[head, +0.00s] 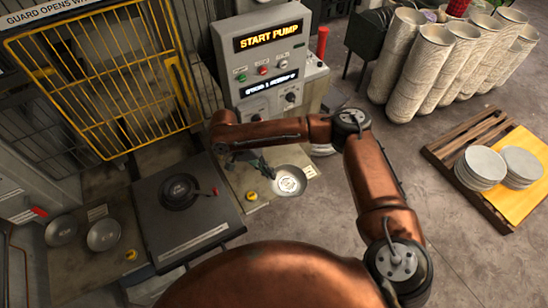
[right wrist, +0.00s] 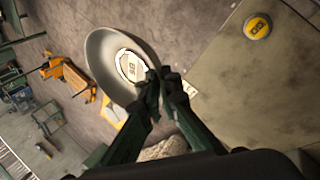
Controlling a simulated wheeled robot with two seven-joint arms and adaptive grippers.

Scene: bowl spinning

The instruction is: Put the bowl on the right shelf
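A grey metal bowl (head: 289,181) with a pale round printed mark inside shows at the right edge of the right shelf (head: 238,172). My right gripper (head: 270,173) is at the bowl's left rim. In the right wrist view, the gripper's dark fingers (right wrist: 166,85) are closed on the rim of the bowl (right wrist: 105,57). There the bowl looks tilted and lies over the floor in the picture, beside the shelf (right wrist: 250,85). Contact between bowl and shelf cannot be told. My left gripper is not in view.
A dark machine with a round chuck (head: 180,192) stands left of the shelf. Two bowls (head: 103,235) sit on the left shelf. A yellow button (head: 252,196) is on the right shelf. A control panel (head: 268,65) stands behind. A pallet (head: 480,150) with stacked discs is at right.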

